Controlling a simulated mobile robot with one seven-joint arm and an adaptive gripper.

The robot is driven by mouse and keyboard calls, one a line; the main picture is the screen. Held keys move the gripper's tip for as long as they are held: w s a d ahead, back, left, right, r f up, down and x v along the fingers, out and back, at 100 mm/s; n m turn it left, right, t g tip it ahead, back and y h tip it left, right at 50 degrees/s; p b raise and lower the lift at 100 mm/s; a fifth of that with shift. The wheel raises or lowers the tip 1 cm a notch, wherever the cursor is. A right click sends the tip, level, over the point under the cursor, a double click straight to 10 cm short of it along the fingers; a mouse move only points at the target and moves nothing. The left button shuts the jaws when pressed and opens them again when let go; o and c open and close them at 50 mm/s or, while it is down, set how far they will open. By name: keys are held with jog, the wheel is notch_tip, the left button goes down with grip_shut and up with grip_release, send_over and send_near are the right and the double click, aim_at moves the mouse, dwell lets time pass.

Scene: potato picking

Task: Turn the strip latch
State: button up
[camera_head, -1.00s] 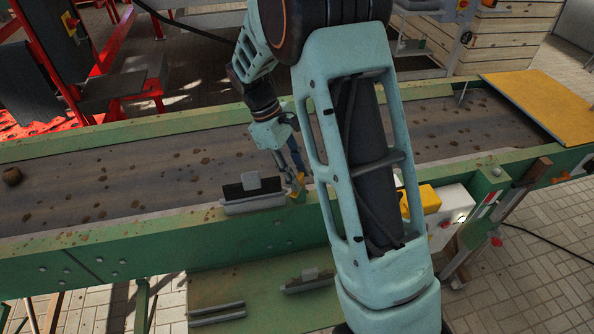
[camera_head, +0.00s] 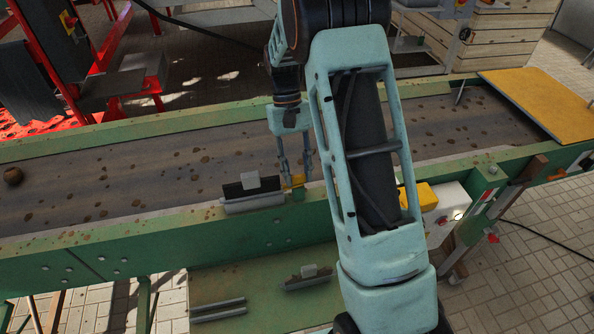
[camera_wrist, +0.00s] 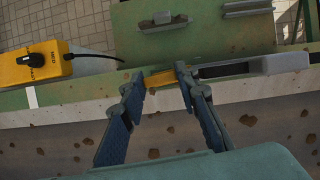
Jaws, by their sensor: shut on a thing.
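The yellow strip latch (camera_head: 298,181) sits on the near green edge of the conveyor, just right of the grey and black strip (camera_head: 254,202). My gripper (camera_head: 293,183) points down at the latch from above. In the wrist view, my fingers (camera_wrist: 158,75) are on either side of the yellow latch (camera_wrist: 160,78) and shut on it. The latch lies roughly along the rail there, with the strip (camera_wrist: 275,66) to its right. My fingers hide parts of the latch's ends.
The conveyor belt (camera_head: 140,178) carries soil clumps and a potato (camera_head: 13,176) at far left. A yellow control box (camera_wrist: 36,64) stands beside the rail. A green shelf (camera_head: 255,300) with grey parts lies below. A yellow board (camera_head: 540,105) covers the belt's right end.

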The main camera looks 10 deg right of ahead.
jog(key=shift+m, duration=0.6)
jog(key=o, duration=1.1)
jog(key=shift+o, duration=0.2)
